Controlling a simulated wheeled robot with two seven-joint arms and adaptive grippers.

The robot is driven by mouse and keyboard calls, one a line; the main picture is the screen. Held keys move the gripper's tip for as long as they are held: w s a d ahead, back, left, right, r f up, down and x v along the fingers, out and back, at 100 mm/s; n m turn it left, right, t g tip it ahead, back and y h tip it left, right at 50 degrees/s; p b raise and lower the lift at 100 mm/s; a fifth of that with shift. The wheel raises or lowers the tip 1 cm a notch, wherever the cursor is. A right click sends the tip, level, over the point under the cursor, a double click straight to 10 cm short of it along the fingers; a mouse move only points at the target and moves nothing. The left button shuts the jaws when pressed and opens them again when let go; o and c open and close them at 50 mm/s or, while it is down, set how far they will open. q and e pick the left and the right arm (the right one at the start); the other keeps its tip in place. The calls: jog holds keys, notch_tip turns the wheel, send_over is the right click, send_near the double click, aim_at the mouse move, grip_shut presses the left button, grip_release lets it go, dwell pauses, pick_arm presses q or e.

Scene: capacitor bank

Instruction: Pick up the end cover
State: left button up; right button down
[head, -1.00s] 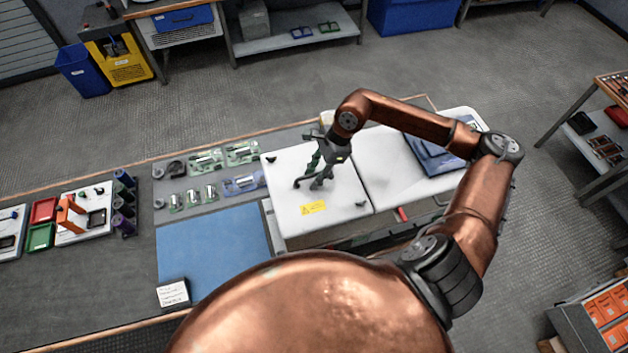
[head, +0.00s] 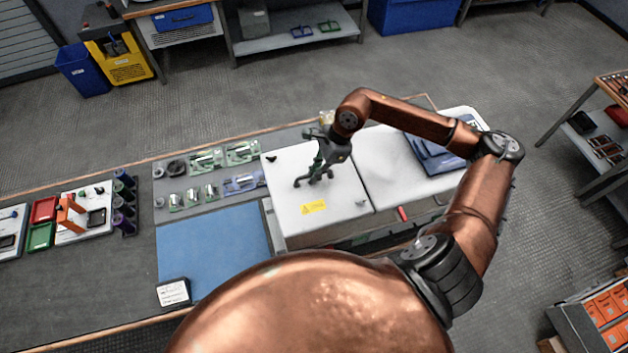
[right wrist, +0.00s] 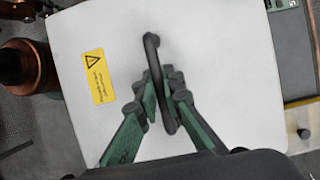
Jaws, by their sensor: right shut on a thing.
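The end cover (head: 283,197) is a white panel with a yellow warning label (head: 313,207), lying flat on top of the cabinet at the bench. It fills most of the right wrist view (right wrist: 215,60). A dark bar handle (right wrist: 152,60) stands on it. My right gripper (head: 314,178) is over the cover with its fingers shut on the handle. In the right wrist view its green fingers (right wrist: 163,105) sit on both sides of the handle. My left gripper is not in view.
A second white panel (head: 385,165) adjoins on the right, with a dark blue item (head: 432,152) on it. A blue mat (head: 212,245) lies left of the cover. Capacitors in trays (head: 205,160) stand behind the mat. A small labelled card (head: 173,292) lies at the mat's front corner.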

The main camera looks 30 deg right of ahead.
jog(key=shift+r, duration=0.15)
jog(key=shift+r+b, duration=0.3)
jog(key=shift+r, duration=0.1)
notch_tip(320, 180, up, 2)
jog(key=shift+r+b, duration=0.15)
jog(key=shift+b, duration=0.3)
jog(key=s+a+r+b, duration=0.2)
jog(key=s+r, duration=0.7)
jog(key=s, duration=0.4)
jog(key=shift+s+r, duration=0.3)
jog(key=shift+s, duration=0.05)
